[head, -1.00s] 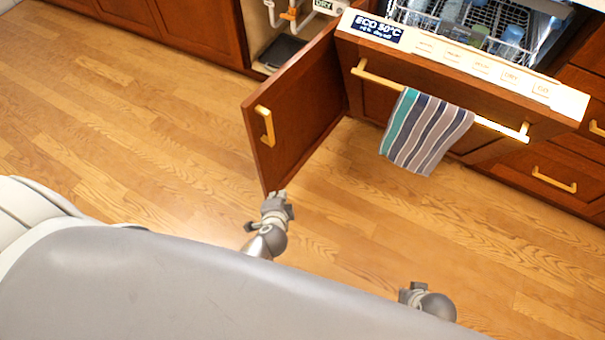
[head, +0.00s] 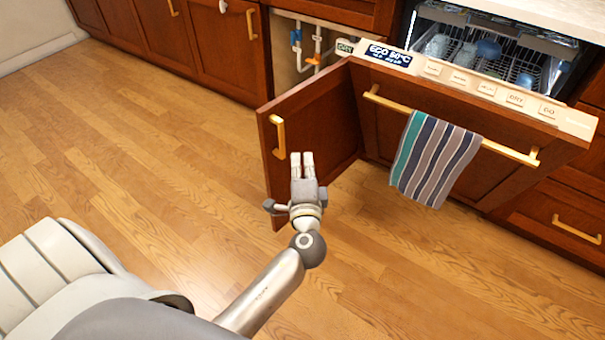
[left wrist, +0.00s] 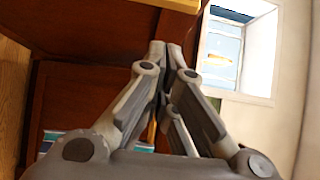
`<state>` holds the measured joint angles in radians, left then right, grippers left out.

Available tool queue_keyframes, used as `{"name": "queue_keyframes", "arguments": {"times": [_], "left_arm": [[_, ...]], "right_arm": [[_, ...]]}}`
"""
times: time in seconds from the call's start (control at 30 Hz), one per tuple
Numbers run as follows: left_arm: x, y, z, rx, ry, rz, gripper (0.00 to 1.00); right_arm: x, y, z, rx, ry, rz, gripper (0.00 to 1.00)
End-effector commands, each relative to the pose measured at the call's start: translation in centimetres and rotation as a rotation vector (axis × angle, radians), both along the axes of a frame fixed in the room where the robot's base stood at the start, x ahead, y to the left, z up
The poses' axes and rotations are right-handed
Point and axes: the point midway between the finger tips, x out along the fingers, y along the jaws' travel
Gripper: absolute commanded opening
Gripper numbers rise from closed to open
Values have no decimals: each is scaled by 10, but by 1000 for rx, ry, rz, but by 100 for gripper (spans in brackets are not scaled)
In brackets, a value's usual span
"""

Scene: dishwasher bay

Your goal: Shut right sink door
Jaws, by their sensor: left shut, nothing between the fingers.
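The right sink door (head: 325,120) is a red-brown wooden panel standing open from the sink cabinet, with a brass handle (head: 278,136) near its free left edge. My left gripper (head: 302,158) is in front of the door's lower part in the head view, right of and below the handle. Its fingers are together and empty; whether they touch the door I cannot tell. In the left wrist view the shut fingers (left wrist: 172,48) point at brown wood. My right gripper is not in view.
The dishwasher door (head: 450,125) is partly open just right of the sink door, with a striped towel (head: 434,160) on its handle. White and blue pipes (head: 297,45) show inside the open cabinet. The wooden floor (head: 150,150) at left is clear.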

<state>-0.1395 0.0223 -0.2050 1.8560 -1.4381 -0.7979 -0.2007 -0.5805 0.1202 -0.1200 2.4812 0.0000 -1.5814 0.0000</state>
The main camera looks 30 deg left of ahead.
Motion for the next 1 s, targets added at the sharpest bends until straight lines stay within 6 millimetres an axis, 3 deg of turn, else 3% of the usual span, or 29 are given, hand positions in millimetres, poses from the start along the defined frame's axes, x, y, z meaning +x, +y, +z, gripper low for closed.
{"name": "queue_keyframes", "arguments": {"times": [0.2,0.5,1.0], "left_arm": [[40,26,0,1,-1,1,0],[44,60,-1,-1,1,-1,0],[44,65,-1,-1,2,-4,0]], "right_arm": [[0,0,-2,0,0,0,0],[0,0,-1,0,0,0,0],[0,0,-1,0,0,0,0]]}}
